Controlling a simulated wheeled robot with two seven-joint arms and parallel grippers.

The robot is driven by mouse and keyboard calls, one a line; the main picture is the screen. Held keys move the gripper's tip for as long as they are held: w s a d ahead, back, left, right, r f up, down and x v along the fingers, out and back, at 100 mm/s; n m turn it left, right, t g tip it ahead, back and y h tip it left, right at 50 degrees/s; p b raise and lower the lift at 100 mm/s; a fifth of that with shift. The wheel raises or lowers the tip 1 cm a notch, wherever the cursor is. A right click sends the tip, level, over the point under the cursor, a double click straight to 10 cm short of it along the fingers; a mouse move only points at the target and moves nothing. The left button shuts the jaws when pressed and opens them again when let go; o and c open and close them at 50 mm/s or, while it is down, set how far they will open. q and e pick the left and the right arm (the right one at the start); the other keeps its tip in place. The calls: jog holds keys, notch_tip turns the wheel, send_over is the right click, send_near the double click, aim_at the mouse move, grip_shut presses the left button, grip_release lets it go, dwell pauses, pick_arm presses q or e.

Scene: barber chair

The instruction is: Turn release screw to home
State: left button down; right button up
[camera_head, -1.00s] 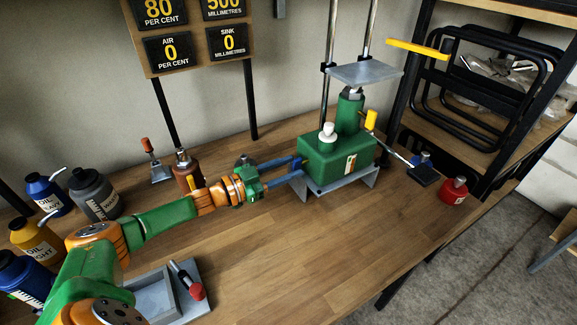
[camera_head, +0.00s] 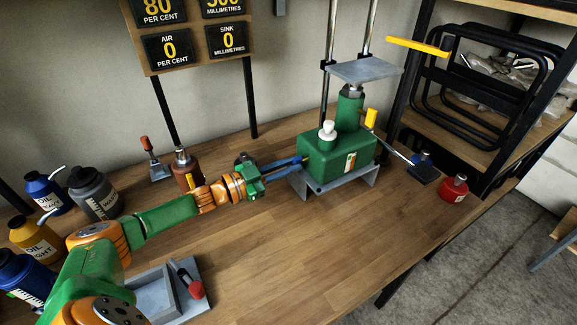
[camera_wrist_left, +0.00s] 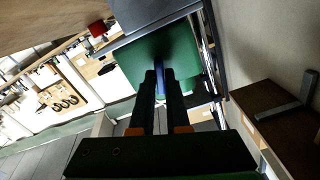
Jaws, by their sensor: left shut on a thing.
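The green hydraulic pump body (camera_head: 337,164) stands on a grey stand at the middle right of the bench. My left gripper (camera_head: 299,161) reaches its left end from the left, fingers together. In the left wrist view, the dark fingers run towards the green body (camera_wrist_left: 178,62) and are shut on a narrow bluish part (camera_wrist_left: 160,74). I take this for the release screw; the fingers hide most of it and its turn angle cannot be read. My right gripper is not in view.

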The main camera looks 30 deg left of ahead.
pick_arm(q)
jog(key=shift+d+f+m+b, duration=0.15)
jog(key=shift+m+b, duration=3.65)
jog(key=shift+m, duration=3.4)
jog(key=shift+a+f+m+b, duration=0.15)
jog(key=shift+m+b, duration=3.65)
jog(key=shift+m, duration=3.4)
jog(key=shift+d+m, duration=0.1)
jog(key=shift+m, duration=0.2)
jog(key=c, duration=0.9)
grip_release()
jog(key=shift+r, duration=0.2)
